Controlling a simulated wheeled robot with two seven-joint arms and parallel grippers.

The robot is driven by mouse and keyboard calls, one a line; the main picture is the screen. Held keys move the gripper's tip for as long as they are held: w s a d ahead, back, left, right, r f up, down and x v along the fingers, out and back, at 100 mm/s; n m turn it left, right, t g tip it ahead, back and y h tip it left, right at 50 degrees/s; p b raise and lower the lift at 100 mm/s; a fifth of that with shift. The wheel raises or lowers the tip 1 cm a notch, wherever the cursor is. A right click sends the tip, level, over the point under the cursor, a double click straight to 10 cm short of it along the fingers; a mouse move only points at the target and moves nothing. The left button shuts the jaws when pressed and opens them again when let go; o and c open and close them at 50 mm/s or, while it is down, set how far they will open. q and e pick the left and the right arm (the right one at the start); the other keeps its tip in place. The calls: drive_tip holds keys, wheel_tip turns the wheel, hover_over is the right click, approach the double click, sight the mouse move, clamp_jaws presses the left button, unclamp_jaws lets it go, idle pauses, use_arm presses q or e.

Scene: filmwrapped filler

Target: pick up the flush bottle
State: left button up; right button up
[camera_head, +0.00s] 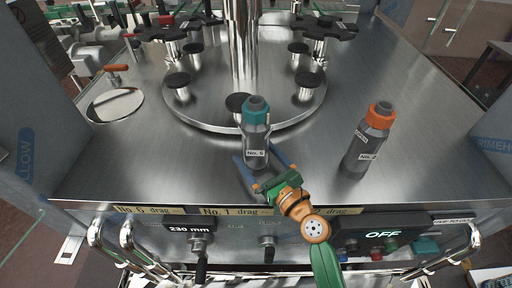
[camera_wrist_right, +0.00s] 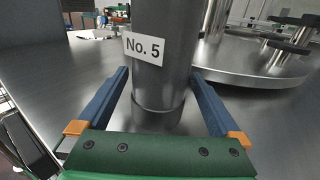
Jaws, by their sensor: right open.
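A grey bottle with a teal cap (camera_head: 256,118) stands upright on the steel table, and the wrist view shows its label as No. 5 (camera_wrist_right: 145,48). A second grey bottle with an orange cap (camera_head: 372,135) stands to the right; its label seems to read No. 2. I see no label naming either one as flush. My right gripper (camera_head: 264,165) is open, with its blue fingers on either side of the teal-capped bottle near its base. In the wrist view the bottle stands between the fingers, with gaps on both sides. My left gripper is not in view.
A round steel platform (camera_head: 190,118) with a central column and black-topped posts stands just behind the teal-capped bottle. A control panel with handles and an OFF display (camera_head: 382,234) lies below the front edge. The steel table right of the orange-capped bottle is clear.

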sight(255, 121)
drive_tip(key=shift+w+a+f, duration=0.15)
drive_tip(key=shift+w+a, duration=0.2)
drive_tip(key=shift+w, duration=0.1)
drive_tip(key=shift+s+d, duration=0.1)
drive_tip(key=shift+s, duration=0.05)
drive_tip(key=c, duration=1.5)
drive_tip(key=shift+r, duration=0.2)
wheel_tip(255, 121, up, 10)
drive_tip(key=p, duration=1)
drive_tip(key=shift+r+p, duration=0.15)
drive_tip(key=shift+p, duration=0.2)
drive_tip(key=f+b, duration=0.9)
drive_tip(key=shift+w, duration=0.2)
drive_tip(key=shift+r, duration=0.25)
